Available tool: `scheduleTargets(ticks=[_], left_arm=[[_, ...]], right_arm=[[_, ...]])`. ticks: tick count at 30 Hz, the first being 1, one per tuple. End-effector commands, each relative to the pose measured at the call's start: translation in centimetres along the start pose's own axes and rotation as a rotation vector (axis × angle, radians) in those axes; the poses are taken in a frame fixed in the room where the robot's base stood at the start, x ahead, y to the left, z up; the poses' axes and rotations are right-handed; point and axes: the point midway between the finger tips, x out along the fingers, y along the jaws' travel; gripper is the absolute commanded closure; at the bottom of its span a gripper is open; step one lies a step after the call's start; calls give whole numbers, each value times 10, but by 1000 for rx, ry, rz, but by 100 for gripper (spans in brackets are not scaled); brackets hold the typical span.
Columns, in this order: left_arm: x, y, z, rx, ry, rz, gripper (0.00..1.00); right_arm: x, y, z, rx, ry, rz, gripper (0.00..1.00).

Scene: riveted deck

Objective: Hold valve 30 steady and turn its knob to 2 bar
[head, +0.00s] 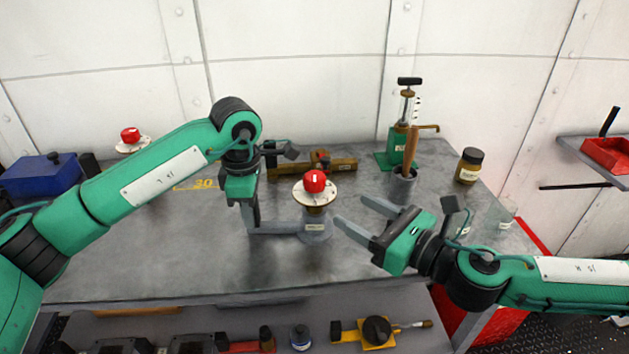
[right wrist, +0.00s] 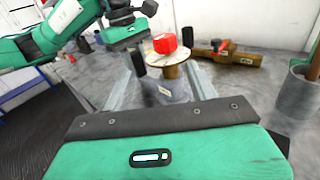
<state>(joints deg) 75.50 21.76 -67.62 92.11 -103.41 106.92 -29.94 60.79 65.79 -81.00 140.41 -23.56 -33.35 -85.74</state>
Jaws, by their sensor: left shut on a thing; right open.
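A valve (head: 316,226) with a grey body, a brass neck, a pale round dial and a red knob (head: 314,181) stands upright on the bench. Its small label is too small to read. My left gripper (head: 300,226) is shut on the valve's body from the left. The dial marks cannot be read.
Another red-knobbed valve (head: 130,137) stands behind my left arm, near a blue box (head: 42,173). A brass fitting (head: 335,165), green pump (head: 392,150), mallet pot (head: 402,187) and brown jar (head: 468,165) stand behind.

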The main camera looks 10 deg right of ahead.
Motion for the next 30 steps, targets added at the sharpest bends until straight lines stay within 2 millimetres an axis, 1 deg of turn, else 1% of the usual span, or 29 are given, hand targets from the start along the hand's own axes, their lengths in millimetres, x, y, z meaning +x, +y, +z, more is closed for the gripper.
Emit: scheduleTargets(ticks=[1, 4, 8, 21, 27, 30], left_arm=[[0, 0, 0, 0, 0, 0, 100], [0, 0, 0, 0, 0, 0, 100], [0, 0, 0, 0, 0, 0, 100], [0, 0, 0, -1, 0, 0, 100], [0, 0, 0, -1, 0, 1, 100], [0, 0, 0, -1, 0, 1, 100]], right_arm=[[-1, -4, 1, -11, -6, -14, 42], [2, -8, 3, -20, -13, -26, 42], [15, -8, 3, -19, -13, -25, 42], [86, -9, 4, -20, -12, -24, 42], [109, -10, 4, -19, -11, -25, 42], [115, -10, 4, -18, -11, -24, 42]])
